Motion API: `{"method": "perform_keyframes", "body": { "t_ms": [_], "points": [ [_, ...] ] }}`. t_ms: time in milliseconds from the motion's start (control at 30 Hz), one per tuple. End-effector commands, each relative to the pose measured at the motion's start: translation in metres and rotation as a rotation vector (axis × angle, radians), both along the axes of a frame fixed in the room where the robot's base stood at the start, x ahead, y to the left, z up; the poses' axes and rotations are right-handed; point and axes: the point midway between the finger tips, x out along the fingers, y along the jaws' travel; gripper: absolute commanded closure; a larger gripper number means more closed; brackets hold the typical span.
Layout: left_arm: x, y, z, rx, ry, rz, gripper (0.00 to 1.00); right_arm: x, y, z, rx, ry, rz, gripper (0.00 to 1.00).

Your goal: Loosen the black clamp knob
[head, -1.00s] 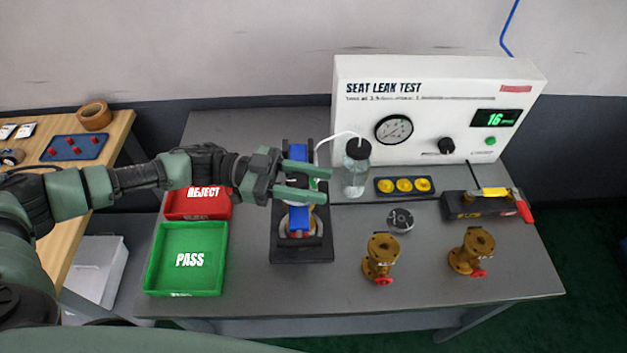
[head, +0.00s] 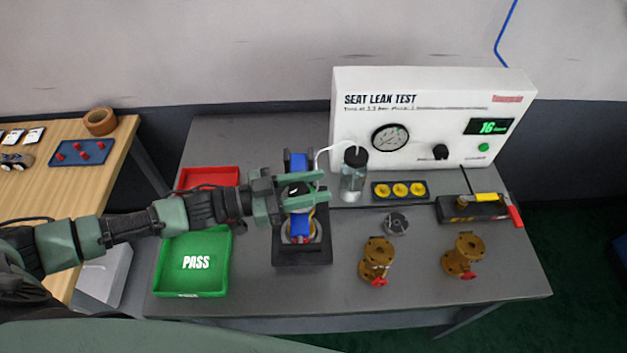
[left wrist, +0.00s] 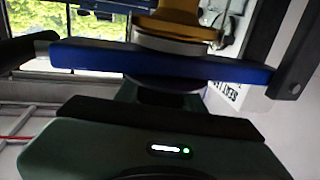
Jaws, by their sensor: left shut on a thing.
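The clamp fixture (head: 301,255) stands on the grey bench, with a blue clamp bar (head: 302,228) across the top of a brass valve (head: 317,232). The bar also shows in the left wrist view (left wrist: 220,69), with the brass body beyond it. The black clamp knob (head: 294,189) is above the bar, mostly hidden by my left gripper (head: 316,188). The gripper's two green fingers lie on either side of the knob and are shut on it. In the left wrist view, a dark round part (left wrist: 165,84) shows between bar and gripper. My right gripper is not in view.
A green PASS tray (head: 163,270) and a red tray (head: 215,176) lie left of the fixture. A bottle (head: 353,180) with a tube stands close right of my fingers, before the test panel (head: 425,125). Two brass valves (head: 377,262) (head: 464,257) stand at right.

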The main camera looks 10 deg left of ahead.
Motion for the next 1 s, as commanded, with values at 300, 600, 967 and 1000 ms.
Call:
{"method": "perform_keyframes", "body": {
  "t_ms": [300, 600, 967, 1000],
  "points": [
    [0.006, 0.004, 0.004, -0.010, 0.010, 0.300, 1.00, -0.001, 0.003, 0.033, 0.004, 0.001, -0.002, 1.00],
    [0.011, 0.010, 0.003, -0.007, 0.005, 0.515, 1.00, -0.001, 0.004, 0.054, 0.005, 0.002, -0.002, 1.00],
    [0.014, 0.013, 0.002, -0.003, -0.003, 0.632, 1.00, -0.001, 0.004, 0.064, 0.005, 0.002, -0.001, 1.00],
    [0.014, 0.014, 0.002, -0.003, -0.004, 0.637, 1.00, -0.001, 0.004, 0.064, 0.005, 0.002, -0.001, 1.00]
  ]
}}
